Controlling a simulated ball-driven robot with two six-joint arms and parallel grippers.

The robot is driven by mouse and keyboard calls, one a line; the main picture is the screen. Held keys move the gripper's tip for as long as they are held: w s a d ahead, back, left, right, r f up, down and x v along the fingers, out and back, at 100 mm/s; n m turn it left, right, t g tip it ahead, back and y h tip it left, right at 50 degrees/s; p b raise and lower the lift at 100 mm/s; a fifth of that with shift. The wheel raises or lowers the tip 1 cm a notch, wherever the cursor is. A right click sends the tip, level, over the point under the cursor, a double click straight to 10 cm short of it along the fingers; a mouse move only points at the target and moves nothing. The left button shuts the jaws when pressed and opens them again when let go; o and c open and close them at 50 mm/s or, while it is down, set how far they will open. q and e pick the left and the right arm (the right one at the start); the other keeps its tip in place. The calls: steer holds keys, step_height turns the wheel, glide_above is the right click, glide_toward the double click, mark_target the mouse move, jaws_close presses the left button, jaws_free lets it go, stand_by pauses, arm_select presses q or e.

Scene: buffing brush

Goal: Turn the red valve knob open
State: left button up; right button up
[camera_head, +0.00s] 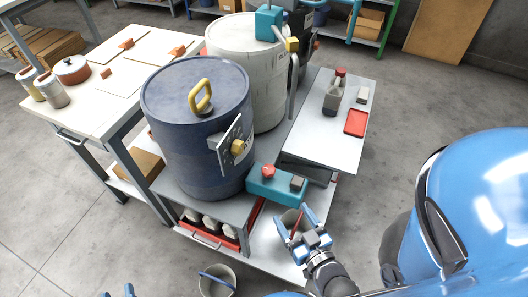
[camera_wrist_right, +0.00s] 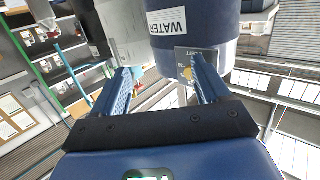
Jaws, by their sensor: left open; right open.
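A red knob (camera_head: 268,171) sits on top of a teal block (camera_head: 262,186) at the front foot of the blue barrel (camera_head: 188,125). My right gripper (camera_head: 298,225) is open and apart from the knob, nearer me and to its right. In the right wrist view its two fingers (camera_wrist_right: 162,80) are spread with nothing held; the barrel with its WATER label (camera_wrist_right: 168,22) and a yellow knob (camera_wrist_right: 188,72) show beyond them. The red knob is not visible there. Only the tips of my left gripper (camera_head: 117,292) show at the bottom edge, open.
A white drum (camera_head: 240,50) stands behind the barrel. A grey side shelf (camera_head: 315,145) holds a bottle (camera_head: 333,98) and a red tray (camera_head: 356,122). A bucket (camera_head: 217,283) stands on the floor in front. A table (camera_head: 105,120) stands at left. The floor between is clear.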

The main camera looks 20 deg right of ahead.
step_height(320, 180, up, 3)
steer(key=w+p, duration=0.2)
steer(key=p, duration=0.2)
steer(key=g+p, duration=0.4)
steer(key=g, duration=1.3)
glide_above(269, 169)
steer(key=f, duration=0.2)
arm_select(q)
step_height(269, 169, up, 9)
steer(key=b, duration=0.1)
steer(key=shift+f, duration=0.15)
arm_select(e)
steer(key=shift+n, duration=0.3)
step_height(269, 169, down, 10)
steer(key=shift+f, duration=0.25)
steer(key=c, duration=1)
steer(key=shift+c, duration=0.2)
